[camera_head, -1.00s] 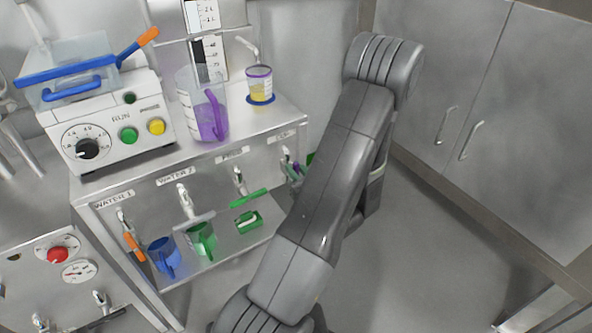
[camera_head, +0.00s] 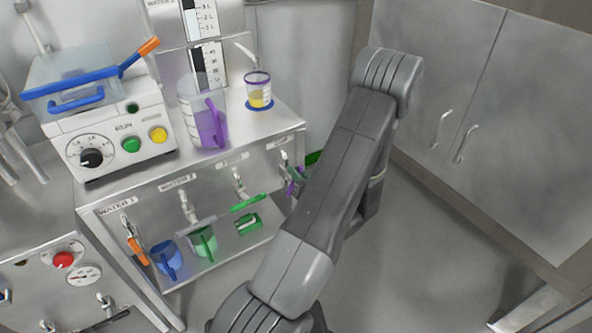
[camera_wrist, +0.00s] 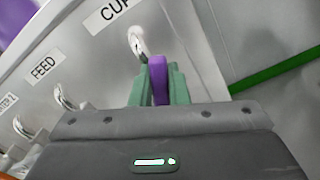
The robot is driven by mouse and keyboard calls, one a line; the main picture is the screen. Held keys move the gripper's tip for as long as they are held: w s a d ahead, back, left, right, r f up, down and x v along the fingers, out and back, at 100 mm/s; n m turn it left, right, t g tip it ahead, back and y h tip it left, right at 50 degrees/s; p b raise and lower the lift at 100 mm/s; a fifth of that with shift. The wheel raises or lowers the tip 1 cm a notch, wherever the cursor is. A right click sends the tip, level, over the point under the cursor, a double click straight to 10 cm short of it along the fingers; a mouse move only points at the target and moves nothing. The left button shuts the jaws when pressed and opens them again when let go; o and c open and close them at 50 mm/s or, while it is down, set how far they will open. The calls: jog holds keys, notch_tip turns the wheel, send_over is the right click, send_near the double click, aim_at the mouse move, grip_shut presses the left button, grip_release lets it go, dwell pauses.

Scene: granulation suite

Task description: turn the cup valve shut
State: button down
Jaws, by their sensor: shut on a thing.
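The cup valve is a small metal tap (camera_wrist: 137,42) under the CUP label on the panel's front. Its purple handle (camera_wrist: 158,78) stands between the two green fingers of my gripper (camera_wrist: 158,92) in the wrist view, and the fingers are closed on it. In the head view the purple handle (camera_head: 295,184) shows as a small patch at the panel's right end, partly hidden by my arm. A clear cup (camera_head: 258,95) with a purple rim and yellow contents stands on a blue disc below a spout.
The feed valve's green handle (camera_head: 248,203) is to the left, with an orange handle (camera_head: 137,249) at WATER 1. Blue (camera_head: 165,258) and green (camera_head: 203,242) jugs stand on the lower shelf. A purple-handled jug (camera_head: 204,118) is on top. Grey cabinets (camera_head: 440,110) stand right, with open floor before them.

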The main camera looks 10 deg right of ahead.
jog(key=shift+w+d+f+m+p, duration=0.1)
jog(key=shift+d+f+m+p, duration=0.5)
jog(key=shift+m, duration=1.55)
jog(key=shift+w+a+f+m+p, duration=0.2)
jog(key=shift+m+p, duration=0.95)
jog(key=shift+m, duration=0.95)
jog(key=shift+s+d+f+m+p, duration=0.1)
jog(key=shift+d+f+m+p, duration=0.55)
jog(key=shift+m, duration=1.5)
jog(key=shift+a+r, duration=0.15)
jog(key=shift+a, duration=0.2)
jog(key=c, duration=1.4)
grip_release()
jog(key=v, duration=1.4)
